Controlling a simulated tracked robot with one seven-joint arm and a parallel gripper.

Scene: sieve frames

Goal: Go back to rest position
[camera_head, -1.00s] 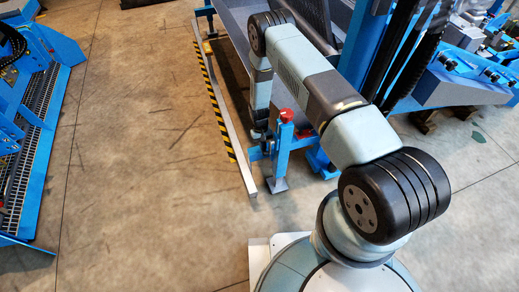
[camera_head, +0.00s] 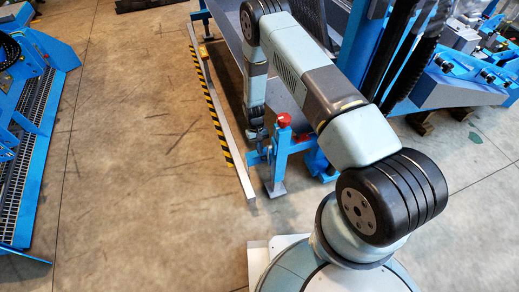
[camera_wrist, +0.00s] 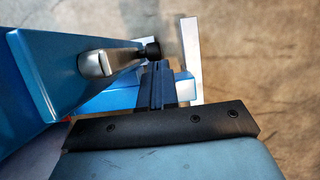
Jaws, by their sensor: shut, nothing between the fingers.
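My gripper (camera_wrist: 158,86) is shut and empty in the wrist view, its dark fingers pressed together beyond the black mounting plate. A blue metal part (camera_wrist: 40,85) is close on the left, with a metal lever (camera_wrist: 95,64) and a black knob (camera_wrist: 152,50) near the fingertips. I cannot tell whether the fingers touch it. In the head view my arm is bent outward and its end hangs down beside a blue post (camera_head: 279,160) with a red button (camera_head: 284,120). The fingers are too small to make out there.
A yellow-and-black striped rail (camera_head: 218,115) runs along the left of the arm. A grey sieve frame (camera_head: 312,20) and blue machinery (camera_head: 450,80) stand behind and right. Another blue machine (camera_head: 35,150) is at far left. The concrete floor between is clear.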

